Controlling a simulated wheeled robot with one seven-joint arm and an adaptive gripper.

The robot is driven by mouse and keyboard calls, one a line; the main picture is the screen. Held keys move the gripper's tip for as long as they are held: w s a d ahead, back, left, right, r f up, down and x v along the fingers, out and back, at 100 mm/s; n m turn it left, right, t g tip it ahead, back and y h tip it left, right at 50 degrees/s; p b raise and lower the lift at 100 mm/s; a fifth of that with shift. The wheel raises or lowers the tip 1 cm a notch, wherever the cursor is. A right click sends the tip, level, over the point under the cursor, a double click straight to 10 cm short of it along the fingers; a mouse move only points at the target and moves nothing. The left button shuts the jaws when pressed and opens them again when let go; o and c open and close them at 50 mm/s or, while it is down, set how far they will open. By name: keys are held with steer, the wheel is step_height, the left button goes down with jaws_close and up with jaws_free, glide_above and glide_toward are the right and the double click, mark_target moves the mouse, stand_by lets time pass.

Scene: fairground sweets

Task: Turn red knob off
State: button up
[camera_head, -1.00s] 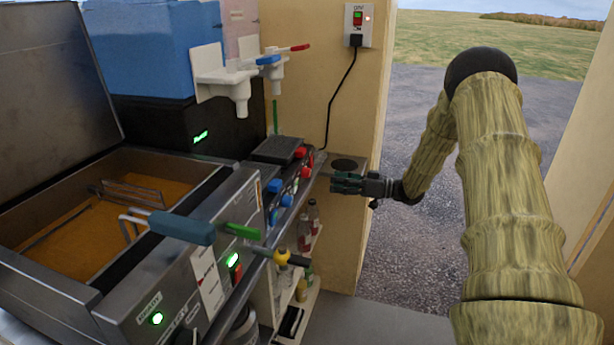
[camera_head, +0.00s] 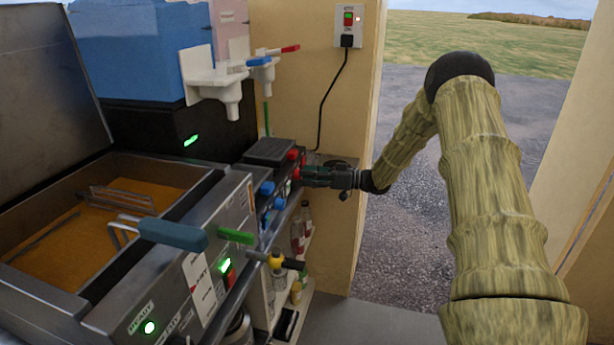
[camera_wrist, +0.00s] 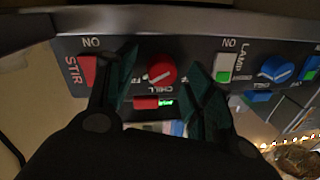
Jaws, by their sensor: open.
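A red button (camera_wrist: 146,102) and a small green lit display (camera_wrist: 166,101) sit just below the knob.
A red STIR switch (camera_wrist: 88,70) lies left of the knob; a LAMP switch (camera_wrist: 224,67) and a blue knob (camera_wrist: 276,68) lie to the right. White dispenser taps (camera_head: 215,80) hang above the panel. A fryer basin (camera_head: 110,200) stands at left.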

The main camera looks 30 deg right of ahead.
steer(key=shift+w+a+r, duration=0.1)
steer(key=shift+w+a, duration=0.1)
steer(key=shift+a, duration=0.15)
steer(key=c, duration=1.1)
steer(key=shift+o, duration=0.2)
